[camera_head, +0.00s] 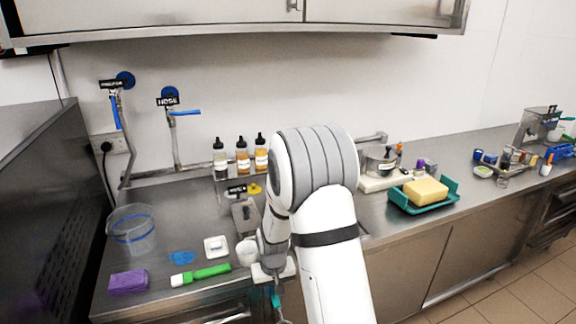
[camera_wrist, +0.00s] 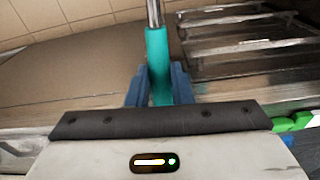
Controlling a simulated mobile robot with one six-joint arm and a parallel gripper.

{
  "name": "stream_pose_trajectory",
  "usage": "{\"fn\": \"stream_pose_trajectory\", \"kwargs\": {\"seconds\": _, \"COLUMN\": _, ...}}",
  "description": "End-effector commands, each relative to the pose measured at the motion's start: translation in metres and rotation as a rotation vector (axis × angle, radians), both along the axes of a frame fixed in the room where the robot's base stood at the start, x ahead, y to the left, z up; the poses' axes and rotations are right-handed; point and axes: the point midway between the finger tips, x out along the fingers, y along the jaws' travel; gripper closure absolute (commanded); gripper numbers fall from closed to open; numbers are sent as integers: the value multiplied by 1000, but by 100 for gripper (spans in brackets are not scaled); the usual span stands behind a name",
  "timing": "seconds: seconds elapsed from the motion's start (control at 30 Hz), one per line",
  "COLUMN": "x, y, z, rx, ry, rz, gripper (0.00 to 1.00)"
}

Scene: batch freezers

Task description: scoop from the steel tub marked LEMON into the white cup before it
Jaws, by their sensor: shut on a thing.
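A steel tub (camera_head: 245,217) stands on the counter left of my arm, with a small black label above it that is too small to read for certain. The white cup (camera_head: 247,251) stands just in front of the tub, partly hidden by my wrist. My gripper (camera_head: 275,291) is low at the counter's front edge, to the right of and nearer than the cup. It is shut on the teal handle of a scoop (camera_head: 276,301). In the wrist view the teal handle (camera_wrist: 157,60) sits between the blue fingers, with a metal shaft beyond. The scoop's bowl is not clearly visible.
A green spatula (camera_head: 205,273), a white dish (camera_head: 216,246), a purple sponge (camera_head: 128,282) and a clear bucket (camera_head: 132,229) lie left of the cup. Sauce bottles (camera_head: 242,158) stand behind the tub. A teal tray (camera_head: 406,206) holds a yellow block at the right.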

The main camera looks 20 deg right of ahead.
Motion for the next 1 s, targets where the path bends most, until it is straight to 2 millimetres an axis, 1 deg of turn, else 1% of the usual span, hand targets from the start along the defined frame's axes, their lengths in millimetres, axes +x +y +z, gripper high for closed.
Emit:
{"fn": "stream_pose_trajectory", "kwargs": {"seconds": 0.03, "x": 5, "y": -10, "z": 14, "rx": -1, "ry": -27, "rz": -23, "gripper": 100}}
{"fn": "stream_pose_trajectory", "kwargs": {"seconds": 0.17, "x": 18, "y": -33, "z": 52, "rx": -8, "ry": -94, "rz": -83, "gripper": 100}}
{"fn": "stream_pose_trajectory", "kwargs": {"seconds": 0.2, "x": 23, "y": -42, "z": 67, "rx": -12, "ry": -122, "rz": -106, "gripper": 100}}
{"fn": "stream_pose_trajectory", "kwargs": {"seconds": 0.27, "x": 31, "y": -57, "z": 91, "rx": -18, "ry": -165, "rz": -142, "gripper": 100}}
{"fn": "stream_pose_trajectory", "kwargs": {"seconds": 0.3, "x": 36, "y": -67, "z": 108, "rx": -26, "ry": -195, "rz": -168, "gripper": 100}}
{"fn": "stream_pose_trajectory", "kwargs": {"seconds": 0.37, "x": 46, "y": -84, "z": 136, "rx": -37, "ry": -246, "rz": -213, "gripper": 100}}
{"fn": "stream_pose_trajectory", "kwargs": {"seconds": 0.4, "x": 52, "y": -96, "z": 155, "rx": -46, "ry": -279, "rz": -241, "gripper": 100}}
{"fn": "stream_pose_trajectory", "kwargs": {"seconds": 0.5, "x": 65, "y": -120, "z": 193, "rx": -69, "ry": -348, "rz": -302, "gripper": 100}}
{"fn": "stream_pose_trajectory", "kwargs": {"seconds": 0.57, "x": 72, "y": -131, "z": 212, "rx": -81, "ry": -378, "rz": -331, "gripper": 100}}
{"fn": "stream_pose_trajectory", "kwargs": {"seconds": 0.6, "x": 76, "y": -139, "z": 225, "rx": -91, "ry": -401, "rz": -349, "gripper": 100}}
{"fn": "stream_pose_trajectory", "kwargs": {"seconds": 0.8, "x": 92, "y": -166, "z": 269, "rx": -124, "ry": -473, "rz": -415, "gripper": 100}}
{"fn": "stream_pose_trajectory", "kwargs": {"seconds": 0.93, "x": 100, "y": -181, "z": 293, "rx": -144, "ry": -510, "rz": -451, "gripper": 100}}
{"fn": "stream_pose_trajectory", "kwargs": {"seconds": 1.0, "x": 99, "y": -179, "z": 290, "rx": -142, "ry": -504, "rz": -448, "gripper": 100}}
